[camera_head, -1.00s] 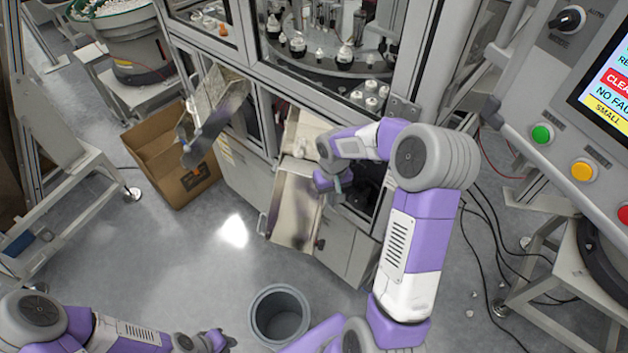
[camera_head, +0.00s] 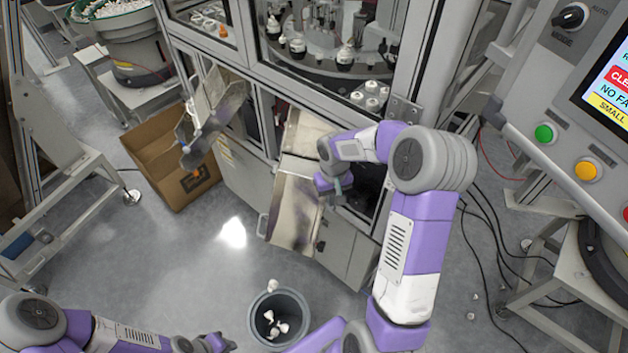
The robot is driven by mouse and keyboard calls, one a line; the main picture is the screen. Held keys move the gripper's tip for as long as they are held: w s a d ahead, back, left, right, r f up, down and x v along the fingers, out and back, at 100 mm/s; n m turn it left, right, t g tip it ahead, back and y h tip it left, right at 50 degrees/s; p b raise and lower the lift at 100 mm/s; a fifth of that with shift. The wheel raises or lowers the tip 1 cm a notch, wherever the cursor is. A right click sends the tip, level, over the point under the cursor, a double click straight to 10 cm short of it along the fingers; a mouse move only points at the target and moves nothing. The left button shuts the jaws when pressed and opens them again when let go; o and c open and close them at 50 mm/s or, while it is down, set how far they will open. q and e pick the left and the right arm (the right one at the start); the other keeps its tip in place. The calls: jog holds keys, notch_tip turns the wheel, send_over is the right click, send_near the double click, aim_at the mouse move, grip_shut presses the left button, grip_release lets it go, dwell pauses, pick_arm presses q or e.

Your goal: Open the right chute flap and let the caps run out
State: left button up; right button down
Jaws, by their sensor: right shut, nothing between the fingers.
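The right chute flap (camera_head: 294,208) hangs open, sloping down from the mouth of the right chute (camera_head: 303,134). The chute surface that shows looks empty. White caps (camera_head: 274,328) lie in the grey bucket (camera_head: 258,311) on the floor below, and one cap (camera_head: 272,286) is at or just above its rim. My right gripper (camera_head: 338,198) is shut and empty at the right edge of the flap; I cannot tell whether it touches. My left gripper (camera_head: 222,342) is low at the bottom left, away from the chute, its jaws too small to read.
The left chute (camera_head: 208,118) slopes toward a cardboard box (camera_head: 172,160) on the floor. The control panel (camera_head: 575,110) stands at the right, with cables on the floor below it. A few caps lie on the floor at the right. The floor left of the bucket is clear.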

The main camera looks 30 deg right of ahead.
notch_tip(320, 180, up, 6)
jog(key=p, duration=0.4)
jog(key=shift+r, duration=0.1)
dwell(0.5)
jog(key=s+a+f+n+y+b, duration=0.1)
jog(key=s+a+f+y+b, duration=0.15)
jog(key=a+f, duration=0.7)
jog(key=s+a+f+y+b, duration=0.1)
jog(key=s+a+f+b, duration=0.15)
jog(key=a+f, duration=0.65)
jog(key=s+a+f+b, duration=0.2)
jog(key=s+a+f, duration=0.4)
jog(key=s+f, duration=0.4)
jog(key=shift+s+a+m+t+y, duration=0.25)
jog(key=shift+m+t+y, duration=0.05)
jog(key=shift+m+y, duration=0.1)
dwell(0.6)
